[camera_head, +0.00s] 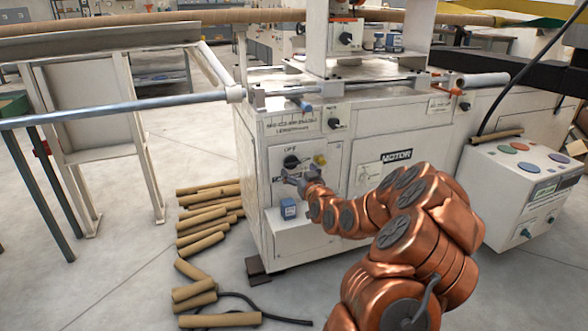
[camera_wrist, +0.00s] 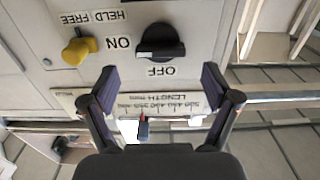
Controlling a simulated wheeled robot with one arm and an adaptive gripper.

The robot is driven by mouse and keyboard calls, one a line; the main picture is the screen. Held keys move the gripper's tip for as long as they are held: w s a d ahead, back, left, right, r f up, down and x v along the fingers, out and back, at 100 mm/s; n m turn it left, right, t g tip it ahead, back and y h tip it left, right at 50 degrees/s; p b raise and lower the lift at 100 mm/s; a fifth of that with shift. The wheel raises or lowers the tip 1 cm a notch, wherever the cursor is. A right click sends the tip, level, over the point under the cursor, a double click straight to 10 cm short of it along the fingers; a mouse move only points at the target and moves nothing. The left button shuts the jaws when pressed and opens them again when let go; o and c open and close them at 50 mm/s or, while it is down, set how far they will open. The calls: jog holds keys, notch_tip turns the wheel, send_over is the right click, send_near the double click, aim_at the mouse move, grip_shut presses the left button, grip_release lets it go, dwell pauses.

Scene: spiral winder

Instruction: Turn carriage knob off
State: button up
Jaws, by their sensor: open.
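A black rotary knob (camera_wrist: 162,43) is on the white machine panel, with ON and OFF labels beside it. The wrist view shows the lettering upside down. The same knob shows small in the head view (camera_head: 291,161). My gripper (camera_wrist: 156,90) is open, its two fingers wide apart and empty. It is in front of the panel, a little below the knob in the head view (camera_head: 297,183), and does not appear to touch it.
A yellow knob (camera_wrist: 79,48) marked HELD and FREE is close beside the black one. A length scale (camera_wrist: 160,103) with a red pointer (camera_wrist: 143,130) crosses the wrist view. A blue box (camera_head: 288,208) is below my gripper. Cardboard tubes (camera_head: 205,215) lie on the floor to the left.

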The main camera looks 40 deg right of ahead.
aim_at(294, 165)
jog(key=shift+b+x, duration=0.45)
jog(key=shift+x, duration=1.55)
jog(key=c, duration=1.1)
